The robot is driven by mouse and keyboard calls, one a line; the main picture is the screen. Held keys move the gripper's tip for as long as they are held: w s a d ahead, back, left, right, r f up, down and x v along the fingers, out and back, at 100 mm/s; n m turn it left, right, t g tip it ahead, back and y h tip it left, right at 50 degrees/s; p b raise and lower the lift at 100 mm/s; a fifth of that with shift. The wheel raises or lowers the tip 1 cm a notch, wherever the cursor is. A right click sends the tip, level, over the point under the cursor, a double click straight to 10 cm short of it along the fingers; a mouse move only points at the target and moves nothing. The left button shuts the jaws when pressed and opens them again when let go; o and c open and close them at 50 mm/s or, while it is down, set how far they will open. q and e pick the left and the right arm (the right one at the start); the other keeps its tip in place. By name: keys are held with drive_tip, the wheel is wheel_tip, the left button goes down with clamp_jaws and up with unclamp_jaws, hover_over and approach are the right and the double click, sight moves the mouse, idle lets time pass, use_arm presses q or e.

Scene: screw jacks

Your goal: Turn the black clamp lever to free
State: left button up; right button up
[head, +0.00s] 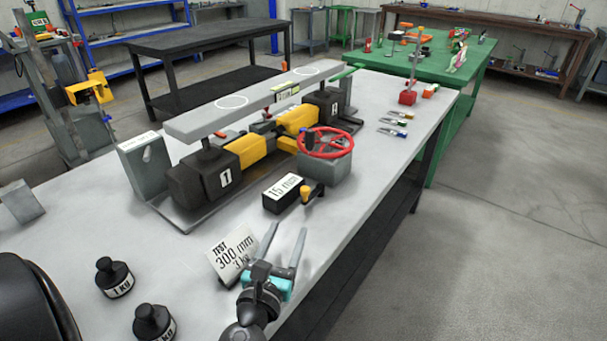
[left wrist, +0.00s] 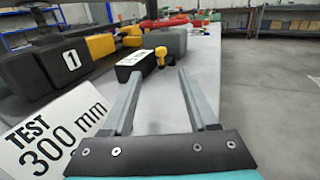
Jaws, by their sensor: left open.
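A short black lever (head: 318,190) with a yellow knob (head: 305,192) sits by the end of the black block marked 15 mm (head: 283,193). No label shows that it is the clamp lever. The yellow knob also shows in the left wrist view (left wrist: 160,53), beyond the fingertips. The screw jack, with black end blocks (head: 203,178), yellow parts (head: 247,150) and a red handwheel (head: 327,143), stands behind. My left gripper (head: 290,228) is open and empty, on the near side of the lever and apart from it. Its two fingers also show in the left wrist view (left wrist: 158,78).
A white TEST 300 mm sign (head: 232,254) stands close left of my left gripper. Black weights (head: 115,277) stand at the front left of the grey table (head: 390,155). A long grey plate (head: 252,100) lies over the jack. The table's right strip is mostly clear.

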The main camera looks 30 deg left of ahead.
sight(304, 193)
use_arm(q)
drive_tip(key=shift+w+a+r, duration=0.1)
drive_tip(key=shift+w+a, duration=0.05)
drive_tip(key=shift+w, duration=0.45)
drive_tip(key=x, duration=0.2)
drive_tip(key=shift+w+p, duration=0.3)
drive_tip(key=shift+p, duration=0.05)
drive_tip(key=x, duration=1.1)
drive_tip(key=shift+s+a, duration=0.1)
use_arm(e)
drive_tip(key=shift+s+d, duration=0.2)
drive_tip(key=shift+s, duration=0.35)
drive_tip(key=shift+s+d, duration=0.2)
drive_tip(key=shift+s, duration=0.35)
use_arm(q)
drive_tip(key=shift+c, duration=0.3)
use_arm(e)
drive_tip(key=shift+s, duration=0.1)
use_arm(q)
clamp_jaws()
use_arm(e)
drive_tip(key=shift+s+d, duration=0.15)
drive_tip(key=shift+s, duration=0.05)
